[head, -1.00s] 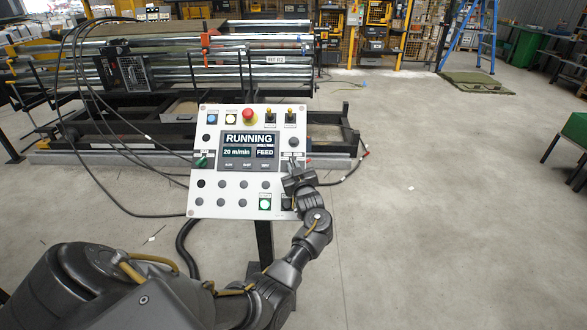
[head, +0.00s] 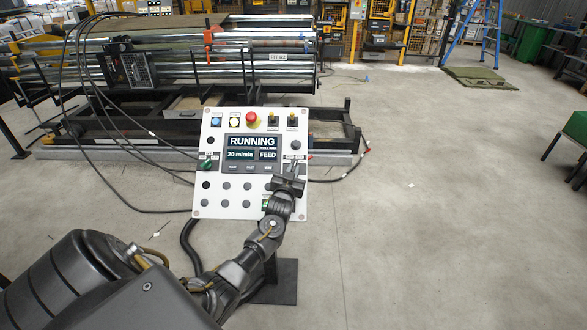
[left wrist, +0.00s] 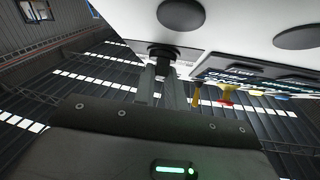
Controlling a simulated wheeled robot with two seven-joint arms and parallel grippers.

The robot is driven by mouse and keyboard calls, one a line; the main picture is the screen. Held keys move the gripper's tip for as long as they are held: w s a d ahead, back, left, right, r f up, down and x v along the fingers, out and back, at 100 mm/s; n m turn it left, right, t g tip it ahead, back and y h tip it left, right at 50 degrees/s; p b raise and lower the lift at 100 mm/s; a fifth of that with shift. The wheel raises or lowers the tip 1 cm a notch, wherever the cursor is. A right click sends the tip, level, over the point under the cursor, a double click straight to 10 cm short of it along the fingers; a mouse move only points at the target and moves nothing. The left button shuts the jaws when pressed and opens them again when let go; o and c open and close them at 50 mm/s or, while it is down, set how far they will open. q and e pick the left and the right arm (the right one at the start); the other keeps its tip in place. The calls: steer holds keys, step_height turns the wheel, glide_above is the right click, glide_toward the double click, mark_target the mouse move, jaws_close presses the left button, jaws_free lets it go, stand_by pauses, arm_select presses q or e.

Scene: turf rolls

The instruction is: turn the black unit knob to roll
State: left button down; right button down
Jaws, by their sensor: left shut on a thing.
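The white control panel (head: 240,211) stands on a post in front of me. Its screen (head: 252,148) reads RUNNING, 20 m/min and FEED. My left gripper (head: 292,170) is at the panel's right side, beside the screen. In the left wrist view, my left gripper's fingers (left wrist: 160,72) are shut on a black knob (left wrist: 164,51) on the panel face. In the head view the gripper covers this knob, and its pointer and marks cannot be read. My right gripper is not in view.
A red emergency button (head: 252,119) and two yellow-tipped switches sit at the panel's top. A green knob (head: 207,165) is at its left edge. A long roller machine (head: 180,70) stands behind, with cables running to the panel.

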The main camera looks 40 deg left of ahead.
arm_select(q)
steer(key=shift+a+m+h, duration=0.1)
steer(key=shift+m+h, duration=0.6)
steer(key=shift+m, duration=0.2)
steer(key=c, duration=1.4)
jaws_free()
steer(key=shift+c, duration=0.2)
steer(key=shift+s, duration=0.1)
steer(key=v, duration=1.1)
steer(key=shift+f+b, duration=0.2)
steer(key=shift+b, duration=0.25)
steer(key=shift+a, duration=0.15)
